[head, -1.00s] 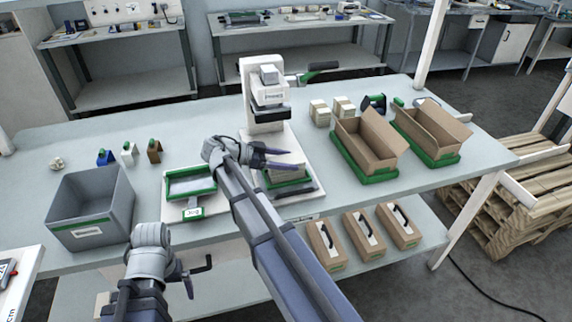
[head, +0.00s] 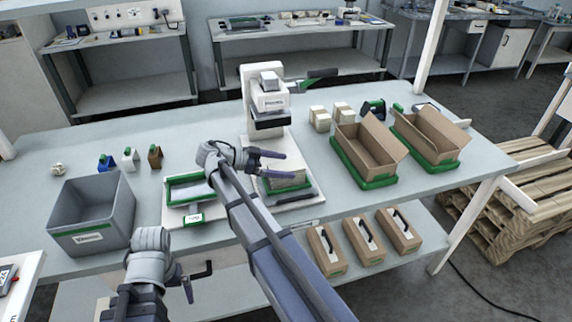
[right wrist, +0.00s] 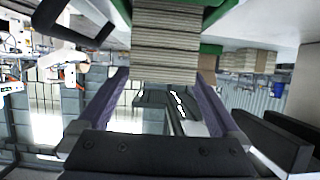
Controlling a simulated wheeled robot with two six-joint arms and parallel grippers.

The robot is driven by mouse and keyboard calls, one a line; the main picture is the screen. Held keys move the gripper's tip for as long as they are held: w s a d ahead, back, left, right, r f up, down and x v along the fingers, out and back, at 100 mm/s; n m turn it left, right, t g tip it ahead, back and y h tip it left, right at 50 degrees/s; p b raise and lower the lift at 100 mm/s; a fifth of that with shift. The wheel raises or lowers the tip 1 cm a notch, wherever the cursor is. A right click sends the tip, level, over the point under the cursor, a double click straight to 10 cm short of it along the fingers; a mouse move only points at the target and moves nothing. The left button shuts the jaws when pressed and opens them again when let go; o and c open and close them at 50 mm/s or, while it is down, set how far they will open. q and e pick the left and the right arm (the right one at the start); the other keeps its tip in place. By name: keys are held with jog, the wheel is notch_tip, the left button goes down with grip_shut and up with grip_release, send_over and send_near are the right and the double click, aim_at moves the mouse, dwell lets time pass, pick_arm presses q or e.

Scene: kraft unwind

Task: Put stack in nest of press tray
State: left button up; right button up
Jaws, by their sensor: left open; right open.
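The stack of kraft-coloured sheets (head: 284,180) lies at the green nest of the press tray (head: 304,197), in front of the white press (head: 262,100). Whether it sits fully flat in the nest is hard to tell. The stack (right wrist: 166,48) shows large in the right wrist view, its layered edge facing me, with green at its top. My right gripper (head: 277,164) is open just left of and over the stack; its fingers (right wrist: 158,82) are apart near the stack's edge. My left gripper (head: 198,279) is open and empty, low at the table's front edge.
A green-rimmed tray (head: 170,192) lies left of the press, with a grey bin (head: 72,240) beyond it. Two open cartons (head: 366,148) in green trays stand to the right.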

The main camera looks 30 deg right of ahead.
jog(key=p+v, duration=0.3)
jog(key=v, duration=0.7)
jog(key=shift+a, duration=0.3)
